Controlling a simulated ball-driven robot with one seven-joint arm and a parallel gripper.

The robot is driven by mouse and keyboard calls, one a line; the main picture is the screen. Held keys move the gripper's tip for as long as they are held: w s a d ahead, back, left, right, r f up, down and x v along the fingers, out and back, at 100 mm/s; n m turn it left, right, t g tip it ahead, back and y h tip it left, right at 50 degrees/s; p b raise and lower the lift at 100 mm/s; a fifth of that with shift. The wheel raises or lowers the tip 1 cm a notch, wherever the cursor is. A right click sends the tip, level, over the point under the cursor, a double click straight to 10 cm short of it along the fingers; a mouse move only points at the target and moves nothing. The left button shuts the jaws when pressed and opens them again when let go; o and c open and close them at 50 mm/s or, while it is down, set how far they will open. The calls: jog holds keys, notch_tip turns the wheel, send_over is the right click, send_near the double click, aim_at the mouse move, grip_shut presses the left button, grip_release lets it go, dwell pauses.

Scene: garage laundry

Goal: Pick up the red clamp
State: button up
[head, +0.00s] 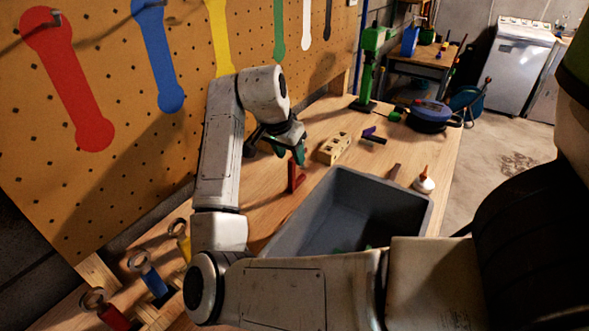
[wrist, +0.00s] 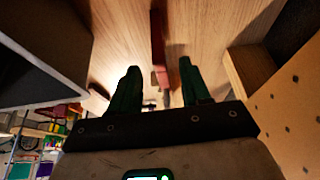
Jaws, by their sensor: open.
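The red clamp (head: 294,178) stands on the wooden workbench (head: 268,208), between the pegboard and the grey bin. In the wrist view the red clamp (wrist: 157,40) is a long red bar in the upper middle, its lower end between the two green fingers. My gripper (head: 290,151) is above and right beside the clamp in the head view. In the wrist view my gripper (wrist: 159,72) is open, with bare gaps on both sides of the clamp. The arm hides part of the bench.
A grey bin (head: 377,184) sits close to the clamp. A pale wooden block (head: 333,147), a purple-and-dark tool (head: 374,136), a white bottle (head: 424,183) and a blue round case (head: 431,113) lie farther along the bench. The pegboard (head: 120,60) rises along the left.

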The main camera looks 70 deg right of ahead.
aim_at(291, 159)
jog(key=shift+p+x, duration=0.35)
jog(key=shift+x, duration=2.35)
jog(key=shift+c, duration=0.4)
grip_shut()
